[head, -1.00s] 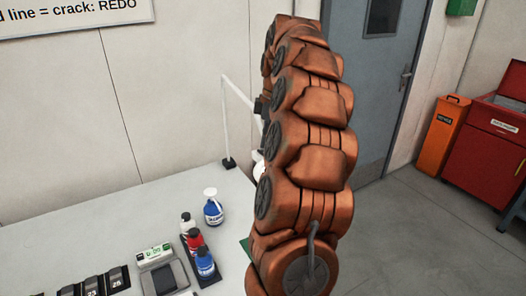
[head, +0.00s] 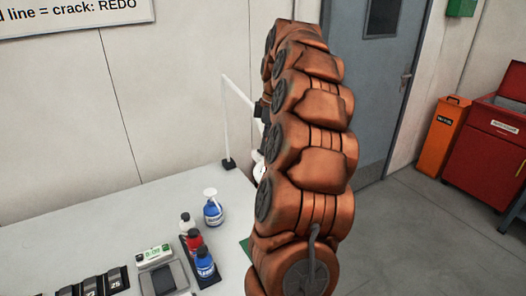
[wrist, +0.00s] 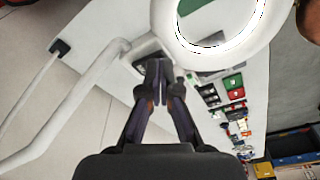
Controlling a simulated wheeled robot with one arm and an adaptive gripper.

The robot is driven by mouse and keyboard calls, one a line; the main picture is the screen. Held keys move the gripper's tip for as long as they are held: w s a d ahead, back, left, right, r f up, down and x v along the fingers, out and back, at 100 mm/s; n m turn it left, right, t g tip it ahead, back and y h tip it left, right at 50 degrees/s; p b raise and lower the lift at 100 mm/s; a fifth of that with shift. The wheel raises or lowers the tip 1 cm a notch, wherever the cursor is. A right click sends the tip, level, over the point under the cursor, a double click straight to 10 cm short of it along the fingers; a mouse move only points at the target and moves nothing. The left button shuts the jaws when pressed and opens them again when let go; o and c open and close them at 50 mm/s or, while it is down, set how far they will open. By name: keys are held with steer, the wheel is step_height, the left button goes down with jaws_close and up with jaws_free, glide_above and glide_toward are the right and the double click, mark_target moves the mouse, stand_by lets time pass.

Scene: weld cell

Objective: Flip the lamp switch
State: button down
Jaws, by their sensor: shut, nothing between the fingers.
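In the wrist view the lamp has a white ring head (wrist: 261,40) and a thick white arm (wrist: 68,105). A grey block (wrist: 140,50) sits where the arm meets the ring. My gripper (wrist: 158,68) is shut and empty, its fingertips over or against this block; I cannot tell if they touch. The switch cannot be made out and may be hidden behind the fingers. In the head view the lamp's white post (head: 226,120) rises from a black clamp on the bench's back edge. My arm hides most of its head.
The light bench (head: 90,235) carries a blue-labelled spray bottle (head: 213,210), a dark tray of several bottles (head: 207,272) and a grey device (head: 165,278). The wall stands close behind the bench. An orange bin (head: 440,140) and red cabinet (head: 490,150) are at right.

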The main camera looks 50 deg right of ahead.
steer(key=shift+f, duration=0.35)
steer(key=shift+r, duration=0.1)
steer(key=shift+r+p, duration=1.4)
steer(key=shift+r, duration=2.05)
steer(key=shift+a, duration=0.1)
steer(key=s+a+f+m+g, duration=0.1)
steer(key=s+a+f, duration=0.1)
steer(key=a, duration=1)
steer(key=s+a+f+m+g, duration=0.1)
steer(key=s+a+f, duration=0.1)
steer(key=a, duration=1.1)
steer(key=s+a+f+m, duration=0.2)
steer(key=s+a+f, duration=0.1)
steer(key=s, duration=0.3)
steer(key=s+a+f+m, duration=0.2)
steer(key=s+a+f, duration=0.2)
steer(key=s, duration=0.3)
steer(key=s+a+f+m+g+h+b, duration=0.1)
steer(key=s+a+f+m, duration=0.1)
steer(key=s+a+f, duration=0.2)
steer(key=s, duration=0.2)
steer(key=shift+s+f, duration=0.3)
steer(key=shift+f, duration=0.05)
